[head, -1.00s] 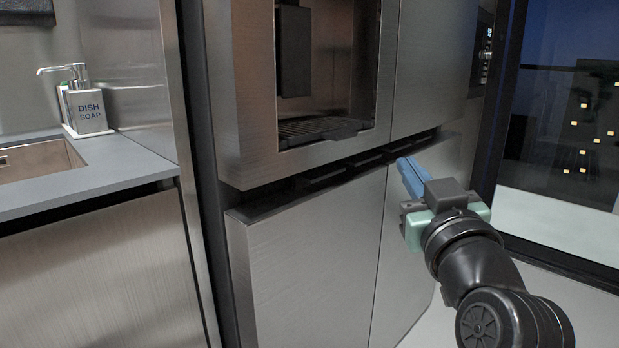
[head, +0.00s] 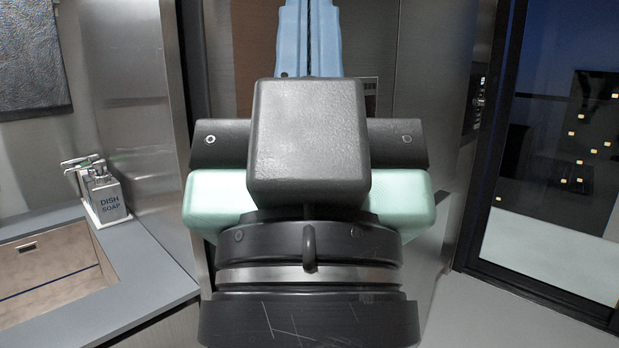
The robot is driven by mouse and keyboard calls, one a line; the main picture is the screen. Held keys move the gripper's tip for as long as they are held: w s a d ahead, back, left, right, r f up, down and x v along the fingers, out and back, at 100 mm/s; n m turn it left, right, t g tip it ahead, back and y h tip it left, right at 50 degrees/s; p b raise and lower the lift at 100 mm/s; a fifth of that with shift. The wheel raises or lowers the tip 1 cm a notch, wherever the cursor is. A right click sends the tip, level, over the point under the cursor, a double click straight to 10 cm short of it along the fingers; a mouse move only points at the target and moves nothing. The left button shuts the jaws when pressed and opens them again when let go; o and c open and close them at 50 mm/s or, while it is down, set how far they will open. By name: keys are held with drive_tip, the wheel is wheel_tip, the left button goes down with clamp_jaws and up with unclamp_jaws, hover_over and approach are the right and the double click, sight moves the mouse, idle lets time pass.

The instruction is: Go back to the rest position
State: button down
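My gripper (head: 308,20) is large and close in the middle of the head view, with its fingers pointing up. Its two blue fingers lie side by side with only a thin dark line between them, so it looks shut, with nothing seen between them. The fingertips run up to the top edge of the picture. My gripper's dark and pale green body covers most of the steel fridge (head: 432,70) behind it. The gripper appears clear of the fridge.
A grey counter (head: 150,275) with a sink (head: 50,270) is at the left. A dish soap bottle (head: 107,197) stands on it near the wall. A dark-framed glass door or window (head: 560,170) is at the right. Bare floor (head: 500,315) shows at the lower right.

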wheel_tip(320, 180, up, 22)
drive_tip(key=p, duration=2)
drive_tip(key=shift+r, duration=0.25)
